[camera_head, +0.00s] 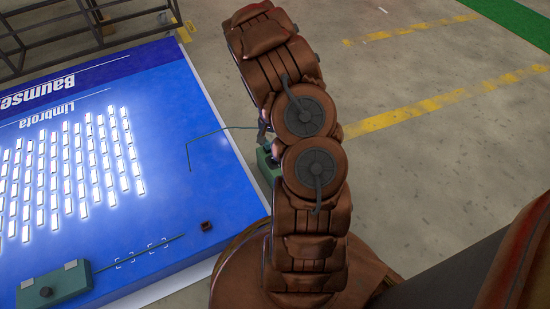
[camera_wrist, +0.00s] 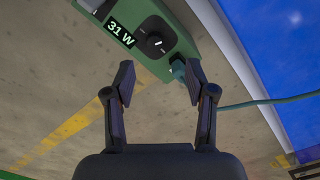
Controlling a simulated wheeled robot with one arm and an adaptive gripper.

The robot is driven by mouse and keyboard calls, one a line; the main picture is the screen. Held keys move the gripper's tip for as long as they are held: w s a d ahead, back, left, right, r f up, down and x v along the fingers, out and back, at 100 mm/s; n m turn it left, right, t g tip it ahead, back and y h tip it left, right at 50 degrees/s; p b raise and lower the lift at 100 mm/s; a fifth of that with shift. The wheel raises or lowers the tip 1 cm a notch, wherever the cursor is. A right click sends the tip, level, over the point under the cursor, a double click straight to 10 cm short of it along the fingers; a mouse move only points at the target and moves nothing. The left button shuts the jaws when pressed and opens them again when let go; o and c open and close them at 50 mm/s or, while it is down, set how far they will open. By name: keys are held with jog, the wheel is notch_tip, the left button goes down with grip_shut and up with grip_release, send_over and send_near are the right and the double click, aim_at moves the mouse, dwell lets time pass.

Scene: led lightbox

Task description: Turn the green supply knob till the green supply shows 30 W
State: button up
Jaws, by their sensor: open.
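The green supply (camera_wrist: 177,22) is at the top of the wrist view. Its display (camera_wrist: 121,33) reads 31 W. The black green supply knob (camera_wrist: 155,42) has a white pointer mark and sits right of the display. My gripper (camera_wrist: 159,82) is open and empty. Its two fingers are spread below the knob in the picture, apart from it, with the knob roughly centred between them. In the head view, the green supply (camera_head: 267,167) is mostly hidden behind my arm, and my gripper cannot be made out clearly.
A blue panel (camera_head: 215,175) with lit white LED strips lies left of my arm. A small dark block (camera_head: 206,226) and cables are on the panel. A dark metal rack (camera_head: 95,25) stands behind.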

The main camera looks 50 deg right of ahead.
jog(key=shift+m, duration=0.4)
jog(key=f, duration=0.1)
jog(key=d+f, duration=0.2)
jog(key=f, duration=0.1)
jog(key=shift+s, duration=0.1)
notch_tip(320, 180, down, 8)
jog(key=b, duration=0.3)
jog(key=shift+r, duration=0.15)
jog(key=shift+r, duration=0.1)
grip_shut()
